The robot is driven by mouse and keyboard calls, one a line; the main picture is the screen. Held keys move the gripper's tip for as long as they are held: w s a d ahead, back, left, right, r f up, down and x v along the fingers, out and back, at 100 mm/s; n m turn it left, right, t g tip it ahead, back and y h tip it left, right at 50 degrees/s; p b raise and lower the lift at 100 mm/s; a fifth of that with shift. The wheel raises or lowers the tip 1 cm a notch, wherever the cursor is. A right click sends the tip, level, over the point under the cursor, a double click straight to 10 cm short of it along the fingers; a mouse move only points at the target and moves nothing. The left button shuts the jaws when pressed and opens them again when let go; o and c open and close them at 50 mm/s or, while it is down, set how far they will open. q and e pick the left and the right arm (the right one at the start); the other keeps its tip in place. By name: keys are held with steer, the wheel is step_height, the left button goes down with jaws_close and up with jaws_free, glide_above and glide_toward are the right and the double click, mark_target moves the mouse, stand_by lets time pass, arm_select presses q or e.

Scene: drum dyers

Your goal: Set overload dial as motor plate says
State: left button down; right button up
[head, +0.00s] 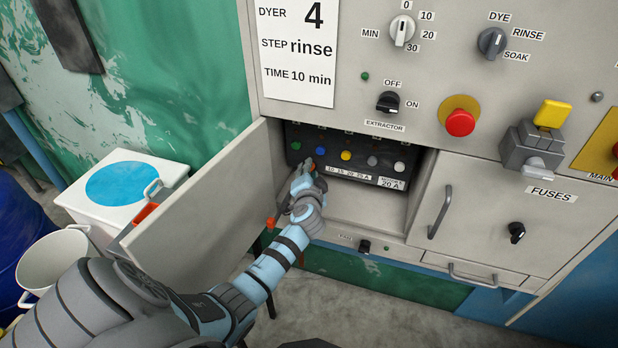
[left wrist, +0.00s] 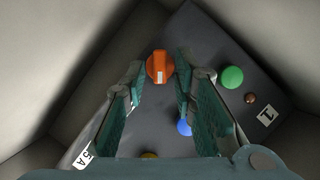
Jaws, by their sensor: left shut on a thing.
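The overload dial (left wrist: 160,67) is an orange knob with a pale mark, seen in the left wrist view between the fingertips of my left gripper (left wrist: 158,80). My left gripper is shut on it. In the head view the gripper (head: 309,170) reaches into the open compartment and hides most of the dial. The dark panel (head: 335,148) has a scale label (head: 348,173) reading 10 15 20 25 A. At its lower right is the motor plate (head: 391,183), reading 20 A. I cannot tell which value the dial's mark points to. My right gripper is out of view.
The compartment door (head: 205,200) stands open left of my arm. Blue (head: 320,152), yellow (head: 346,155) and green (head: 296,145) buttons sit close to the gripper. A fuses door (head: 490,215) is shut at right. A white box (head: 140,180) and bucket (head: 50,262) stand at left.

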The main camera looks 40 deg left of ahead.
arm_select(q)
steer(key=m+y+b, duration=0.1)
steer(key=m+b, duration=0.2)
steer(key=b, duration=0.1)
steer(key=f+m+t+y+b, duration=0.1)
steer(key=m+y+b, duration=0.1)
steer(key=m+b, duration=0.2)
steer(key=shift+d+f, duration=0.15)
steer(key=shift+m+t+b, duration=0.4)
steer(key=shift+m+b, duration=0.15)
steer(key=shift+m, duration=0.15)
steer(key=c, duration=1.7)
jaws_free()
